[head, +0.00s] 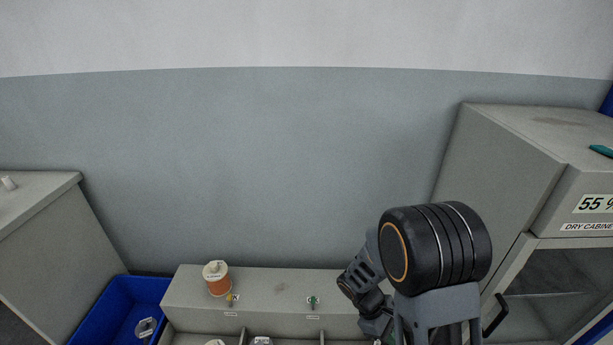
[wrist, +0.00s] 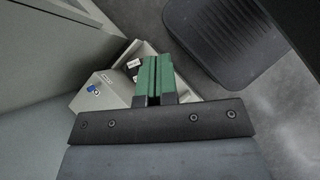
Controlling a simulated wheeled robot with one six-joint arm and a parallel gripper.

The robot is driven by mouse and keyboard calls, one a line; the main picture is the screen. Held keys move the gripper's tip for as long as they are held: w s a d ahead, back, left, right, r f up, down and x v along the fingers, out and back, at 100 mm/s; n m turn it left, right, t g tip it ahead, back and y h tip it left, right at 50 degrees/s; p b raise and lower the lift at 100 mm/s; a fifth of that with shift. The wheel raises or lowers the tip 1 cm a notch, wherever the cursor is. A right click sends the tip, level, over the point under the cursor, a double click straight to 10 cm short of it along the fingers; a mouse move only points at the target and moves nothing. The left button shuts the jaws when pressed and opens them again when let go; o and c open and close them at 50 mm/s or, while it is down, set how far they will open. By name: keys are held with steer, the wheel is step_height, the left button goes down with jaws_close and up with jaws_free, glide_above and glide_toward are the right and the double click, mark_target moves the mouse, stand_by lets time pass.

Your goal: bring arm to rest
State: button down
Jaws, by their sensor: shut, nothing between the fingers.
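My gripper (wrist: 154,64) shows in the wrist view with its two green fingers together and nothing between them. In the head view my arm rises at the right of the picture, folded in front of the grey bench unit. The gripper itself is mostly hidden or below the frame there.
In the head view, a dry cabinet (head: 506,150) stands close right of my arm. A blue bin (head: 105,312), an orange spool (head: 218,284) and a grey shelf unit (head: 265,290) lie left. The wrist view shows a dark ribbed mat (wrist: 222,45) on the floor.

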steer(key=a+r+m+t+y+p, duration=0.1)
steer(key=r+m+t+y+p, duration=0.1)
steer(key=r, duration=0.9)
steer(key=s+a+r+m+t+y+p, duration=0.1)
steer(key=a+r+m+t+y+p, duration=0.1)
steer(key=r+p, duration=0.5)
steer(key=s+a+r+m+t+y+p, duration=0.1)
steer(key=r+m+t+p, duration=0.3)
steer(key=r, duration=1.3)
steer(key=shift+a+m+y+p, duration=0.4)
steer(key=shift+m+y, duration=0.4)
steer(key=shift+m, duration=0.3)
steer(key=shift+r, duration=0.1)
